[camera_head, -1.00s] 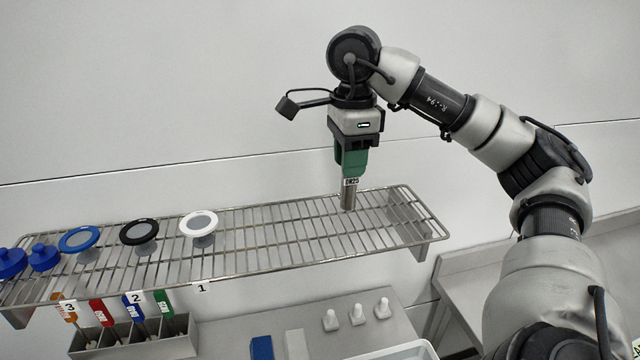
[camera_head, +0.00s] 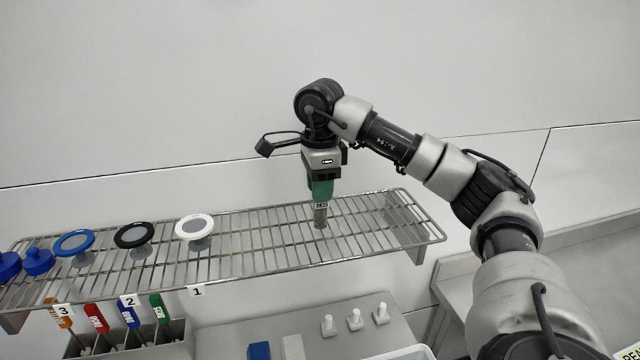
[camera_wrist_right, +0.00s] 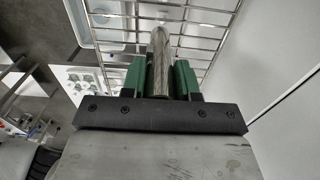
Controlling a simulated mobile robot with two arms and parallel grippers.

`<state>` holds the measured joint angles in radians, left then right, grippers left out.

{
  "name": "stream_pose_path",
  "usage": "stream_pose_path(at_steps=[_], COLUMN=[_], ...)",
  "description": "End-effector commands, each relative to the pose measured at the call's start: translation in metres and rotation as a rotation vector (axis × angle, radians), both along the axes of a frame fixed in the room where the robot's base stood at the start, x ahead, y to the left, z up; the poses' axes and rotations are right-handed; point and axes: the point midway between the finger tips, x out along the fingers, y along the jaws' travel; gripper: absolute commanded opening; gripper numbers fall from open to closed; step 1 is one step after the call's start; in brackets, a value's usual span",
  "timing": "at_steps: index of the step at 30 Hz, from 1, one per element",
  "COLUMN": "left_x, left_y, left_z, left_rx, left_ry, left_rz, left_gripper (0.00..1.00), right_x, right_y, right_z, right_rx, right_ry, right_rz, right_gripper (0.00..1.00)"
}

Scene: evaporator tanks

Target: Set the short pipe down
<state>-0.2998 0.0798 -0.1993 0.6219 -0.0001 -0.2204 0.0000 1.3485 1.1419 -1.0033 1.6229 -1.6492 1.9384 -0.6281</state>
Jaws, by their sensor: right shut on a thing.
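The short pipe (camera_head: 320,215) is a small metal tube with a DN25 label at its top. It hangs upright from my right gripper (camera_head: 320,192), whose green fingers are shut on it. Its lower end is at the wire shelf (camera_head: 270,232); I cannot tell whether it touches the wires. In the right wrist view the pipe (camera_wrist_right: 159,60) stands between the two green fingers of the gripper (camera_wrist_right: 160,78), with shelf wires behind it. My left gripper is not in view.
White (camera_head: 194,227), black (camera_head: 134,235) and blue (camera_head: 74,243) ringed discs stand on the shelf to the left, with blue caps (camera_head: 38,261) beyond. Coloured-handled tools (camera_head: 160,308) stand in a holder below. White pegs (camera_head: 355,319) stand on the bench. The shelf is clear around the pipe.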

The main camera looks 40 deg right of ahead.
Motion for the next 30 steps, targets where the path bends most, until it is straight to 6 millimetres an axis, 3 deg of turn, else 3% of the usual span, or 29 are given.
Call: stream_pose_path(at_steps=[9,10,15,23,30], left_x=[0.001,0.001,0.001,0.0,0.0], left_y=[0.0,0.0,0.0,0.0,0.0], left_z=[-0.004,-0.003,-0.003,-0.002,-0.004], left_rx=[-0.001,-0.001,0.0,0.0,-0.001], left_ry=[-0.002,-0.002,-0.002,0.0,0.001], left_rz=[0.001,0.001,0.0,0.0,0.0], left_gripper=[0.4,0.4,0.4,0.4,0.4], right_x=[0.0,0.0,0.0,0.0,0.001], right_y=[0.0,0.0,0.0,0.0,0.0], right_z=[-0.005,-0.004,-0.003,-0.002,0.026], right_rx=[0.0,0.0,0.0,0.0,0.0], right_ry=[0.0,0.0,0.0,0.0,-0.006], right_rz=[-0.001,-0.001,-0.001,-0.001,-0.002], right_gripper=[0.03,0.32,0.55,0.55,0.55])
